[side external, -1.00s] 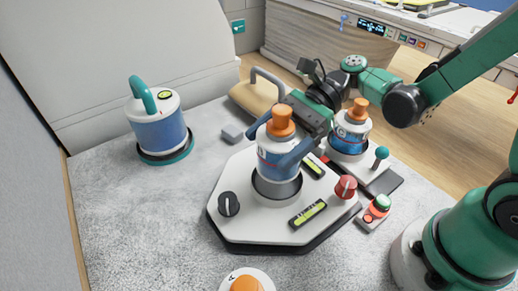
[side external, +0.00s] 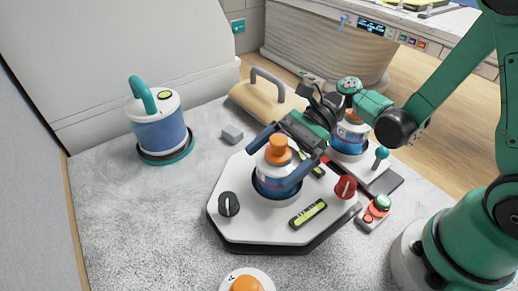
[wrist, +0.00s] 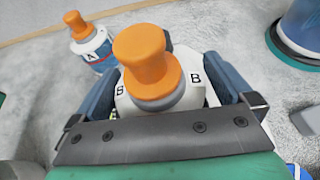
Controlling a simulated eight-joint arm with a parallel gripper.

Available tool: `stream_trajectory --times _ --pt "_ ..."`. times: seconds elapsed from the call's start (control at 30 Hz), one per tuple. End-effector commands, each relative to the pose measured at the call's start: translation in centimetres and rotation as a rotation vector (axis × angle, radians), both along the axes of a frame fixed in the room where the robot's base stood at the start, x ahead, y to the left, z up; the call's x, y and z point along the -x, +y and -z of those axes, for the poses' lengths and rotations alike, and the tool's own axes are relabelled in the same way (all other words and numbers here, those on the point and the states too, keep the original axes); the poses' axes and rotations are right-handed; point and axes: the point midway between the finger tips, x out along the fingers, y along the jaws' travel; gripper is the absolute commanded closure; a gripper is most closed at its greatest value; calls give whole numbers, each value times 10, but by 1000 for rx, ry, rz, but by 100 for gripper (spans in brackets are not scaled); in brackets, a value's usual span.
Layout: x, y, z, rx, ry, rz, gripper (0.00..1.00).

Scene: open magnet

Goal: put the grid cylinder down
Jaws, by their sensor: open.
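The grid cylinder, taken as the orange-knobbed white and blue one (side external: 278,152), stands upright in the round socket of the white octagonal base (side external: 235,185). Its white shoulder carries the letter B in the wrist view (wrist: 140,50). My gripper (side external: 264,168) has its blue fingers on either side of the cylinder, open; it also shows in the wrist view (wrist: 160,78). Whether the fingers still touch the cylinder cannot be told. The socket and fingers hide the lower body.
Another orange-knobbed cylinder (side external: 350,133) stands behind my gripper. One marked A (side external: 246,283) is at the front edge, also in the wrist view (wrist: 90,45). A blue canister (side external: 158,128) stands at left. The left floor is clear.

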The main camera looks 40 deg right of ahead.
Motion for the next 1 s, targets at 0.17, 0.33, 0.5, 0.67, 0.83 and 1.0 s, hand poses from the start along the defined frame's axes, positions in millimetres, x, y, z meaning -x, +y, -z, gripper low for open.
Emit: stream_trajectory --times 0.17,0.33,0.5,0.67,0.83,1.0 --pt "0 -24 -10 0 0 8 0" --pt "0 -51 -21 1 0 7 0" --pt "0 -65 -27 15 -16 2 0" --pt "-3 -63 -28 183 -187 -29 0" --pt "-3 -71 -25 562 -569 -198 0" --pt "2 -95 -30 969 -982 -549 0"
